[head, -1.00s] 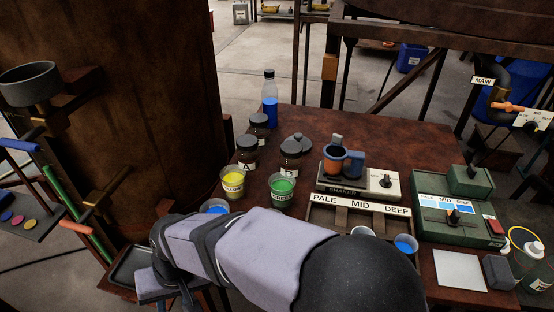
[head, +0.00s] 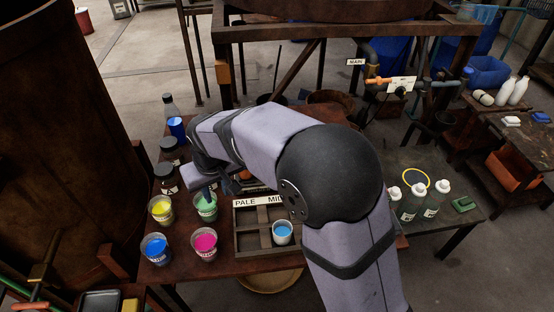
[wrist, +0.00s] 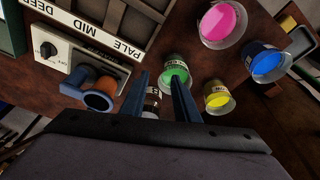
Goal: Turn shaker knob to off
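The shaker's pale control panel (wrist: 72,62) shows in the wrist view at the left, with its black knob (wrist: 48,49) on it. I cannot read which setting the knob points at. In the head view my arm hides most of the shaker, including the knob. My gripper (wrist: 159,77) is open, its two blue fingers apart with nothing held. In the head view it (head: 207,191) is over the green cup (head: 205,208), left of the shaker. The knob lies well off to one side of the fingers.
A yellow cup (head: 160,209), a magenta cup (head: 204,244) and a blue cup (head: 155,248) stand near the gripper. Dark lidded jars (head: 167,178) and a bottle (head: 175,120) stand behind. A divided tray (head: 247,239) holds a light-blue cup (head: 282,232).

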